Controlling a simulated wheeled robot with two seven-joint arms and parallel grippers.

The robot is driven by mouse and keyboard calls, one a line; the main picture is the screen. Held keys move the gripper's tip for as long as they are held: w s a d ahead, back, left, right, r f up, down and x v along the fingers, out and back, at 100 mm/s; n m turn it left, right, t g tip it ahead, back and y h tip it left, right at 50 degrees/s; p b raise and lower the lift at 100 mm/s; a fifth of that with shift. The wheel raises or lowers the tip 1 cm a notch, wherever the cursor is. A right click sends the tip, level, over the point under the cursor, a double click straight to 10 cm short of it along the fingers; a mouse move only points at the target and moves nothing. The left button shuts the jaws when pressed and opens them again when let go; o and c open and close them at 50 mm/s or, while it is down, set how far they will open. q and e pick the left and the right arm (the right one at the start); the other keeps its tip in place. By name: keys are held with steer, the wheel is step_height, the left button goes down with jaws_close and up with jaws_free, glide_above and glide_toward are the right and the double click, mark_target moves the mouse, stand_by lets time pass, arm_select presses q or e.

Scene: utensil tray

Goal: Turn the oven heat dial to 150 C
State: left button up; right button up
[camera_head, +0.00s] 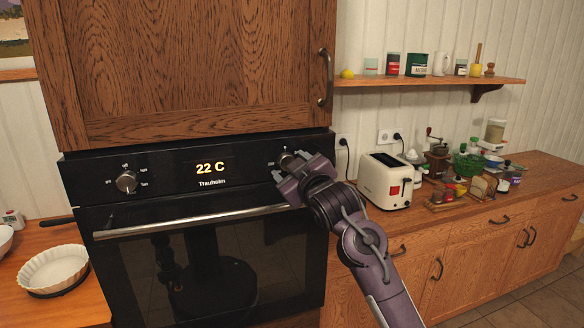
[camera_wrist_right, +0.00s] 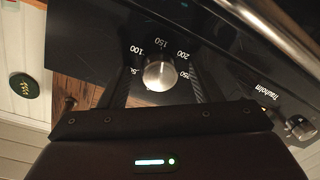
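The oven heat dial (camera_head: 286,158) is a silver knob at the right of the black oven panel, partly hidden by my right gripper (camera_head: 289,176). In the right wrist view the dial (camera_wrist_right: 159,74) lies between the two dark fingers of my right gripper (camera_wrist_right: 161,80), with a visible gap on each side. Marks for 100, 150, 200 and 250 ring the dial. The dial's pointer is too small to read. The oven display (camera_head: 210,168) reads 22 C. My left gripper is not in view.
A second silver knob (camera_head: 126,182) sits at the left of the panel. The oven door handle (camera_head: 190,221) runs below the panel, close under my right gripper. A white toaster (camera_head: 385,181) stands on the counter to the right. A wooden cabinet is above the oven.

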steer(key=shift+s+d+b, duration=0.25)
steer(key=shift+s+b, duration=0.1)
steer(key=shift+s, duration=0.25)
steer(key=b+v, duration=0.2)
steer(key=v, duration=0.4)
steer(key=shift+s, duration=0.25)
steer(key=shift+d, duration=0.15)
